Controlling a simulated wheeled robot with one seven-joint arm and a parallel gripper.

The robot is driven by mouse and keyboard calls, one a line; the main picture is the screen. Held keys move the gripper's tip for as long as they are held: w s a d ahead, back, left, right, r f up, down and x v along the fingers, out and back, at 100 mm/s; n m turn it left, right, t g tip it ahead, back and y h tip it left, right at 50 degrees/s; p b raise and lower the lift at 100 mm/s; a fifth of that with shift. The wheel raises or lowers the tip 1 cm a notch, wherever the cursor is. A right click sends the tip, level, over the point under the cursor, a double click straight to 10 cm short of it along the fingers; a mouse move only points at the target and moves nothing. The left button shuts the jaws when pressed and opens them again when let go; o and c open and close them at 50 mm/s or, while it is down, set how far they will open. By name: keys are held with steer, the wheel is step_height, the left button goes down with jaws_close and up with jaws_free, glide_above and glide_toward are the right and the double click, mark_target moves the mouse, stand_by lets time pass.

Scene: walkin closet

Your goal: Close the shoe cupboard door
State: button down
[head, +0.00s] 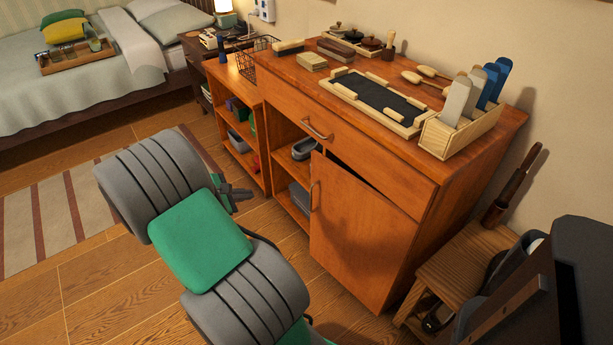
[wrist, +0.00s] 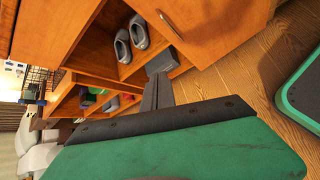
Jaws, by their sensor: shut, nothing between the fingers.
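The shoe cupboard (head: 420,165) is an orange-brown wooden unit with a drawer above its door. The door (head: 350,235) stands partly open, with a dark gap along its top and its handle (head: 313,196) on its left edge. In the wrist view the door (wrist: 225,30) is at the top right with its handle (wrist: 173,23). Grey shoes (wrist: 132,38) lie inside the open compartment. My gripper (head: 240,194) is shut and empty, left of the door and apart from it in the head view. In the wrist view its fingers (wrist: 158,85) point toward the cupboard's open front.
An open shelf (head: 238,125) with a wire basket on top adjoins the cupboard. Brushes, a tray and a wooden holder (head: 460,135) stand on the cupboard top. A wooden stool (head: 465,270) is at the right. A striped rug (head: 60,215) lies on the left floor; a bed is behind.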

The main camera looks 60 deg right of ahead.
steer(key=s+d+f+n+g+h, duration=0.25)
steer(key=s+d+n, duration=0.25)
steer(key=d, duration=0.3)
steer(key=b, duration=0.3)
glide_toward(316, 171)
steer(key=shift+g+h, duration=0.25)
steer(key=shift+h, duration=0.2)
steer(key=x, duration=0.3)
steer(key=f+x, duration=0.1)
steer(key=x, duration=0.2)
steer(key=shift+a, duration=0.25)
steer(key=shift+s+d+r, duration=0.1)
steer(key=shift+d, duration=0.25)
steer(key=shift+d, duration=0.1)
